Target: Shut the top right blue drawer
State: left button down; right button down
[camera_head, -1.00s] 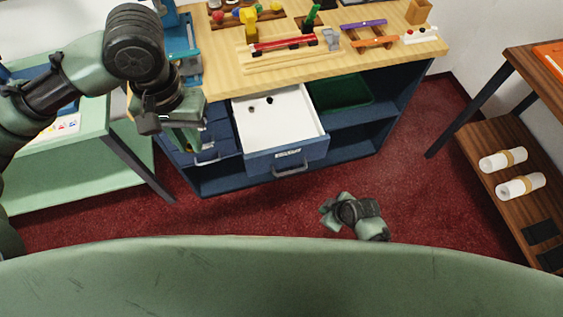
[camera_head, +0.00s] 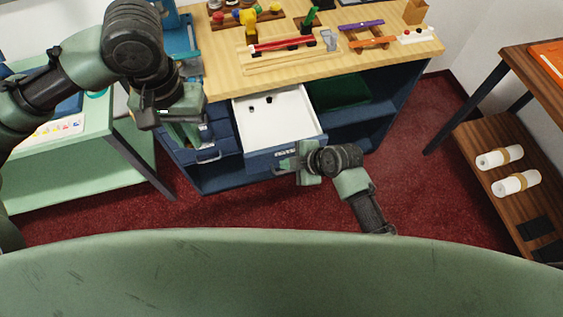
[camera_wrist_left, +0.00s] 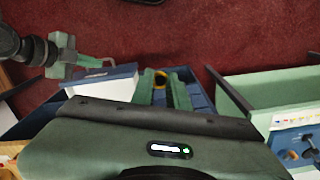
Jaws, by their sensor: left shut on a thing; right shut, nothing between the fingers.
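The top right blue drawer (camera_head: 258,162) stands pulled out from the cabinet under the wooden counter. Its white inside (camera_head: 275,118) shows a few small dark things near the back. My right gripper (camera_head: 284,160) is shut and empty at the drawer's front, covering the handle; I cannot tell whether it touches. The left wrist view shows the drawer front (camera_wrist_left: 100,74) beside my right gripper (camera_wrist_left: 78,68). My left gripper (camera_head: 186,132) is left of the drawer, above the left drawers.
The counter top (camera_head: 222,72) carries several tools and coloured pieces. A green bin (camera_head: 338,92) sits on the open shelf right of the drawer. A green table (camera_head: 105,160) stands left, a brown shelf with white rolls (camera_head: 498,158) right. Red floor is free in front.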

pick_arm(q)
jog(key=shift+r, duration=0.1)
pick_arm(e)
jog(key=shift+x, duration=1.8)
